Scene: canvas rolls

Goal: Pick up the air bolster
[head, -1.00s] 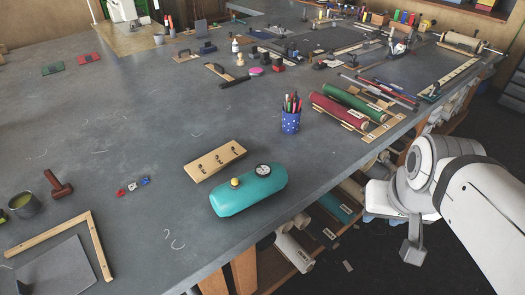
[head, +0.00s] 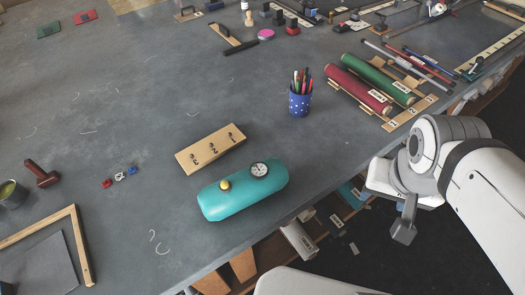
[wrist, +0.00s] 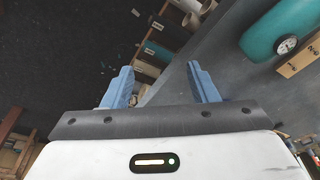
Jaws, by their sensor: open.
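The air bolster (head: 245,188) is a teal rounded cylinder with a yellow knob and a round dial on top. It lies on the grey table near its front edge in the head view. Part of it also shows at the top right of the wrist view (wrist: 268,30), with the dial beside it. My gripper (wrist: 160,75) has two blue fingers, apart and with nothing between them. It points past the table edge toward the shelf below, to the left of the bolster in the wrist view. In the head view its fingers are hidden or out of sight.
A wooden board with hooks (head: 211,148) lies right behind the bolster. A blue pen cup (head: 299,103) and red (head: 359,86) and green (head: 378,80) rolls stand farther right. A wooden frame (head: 81,246) lies front left.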

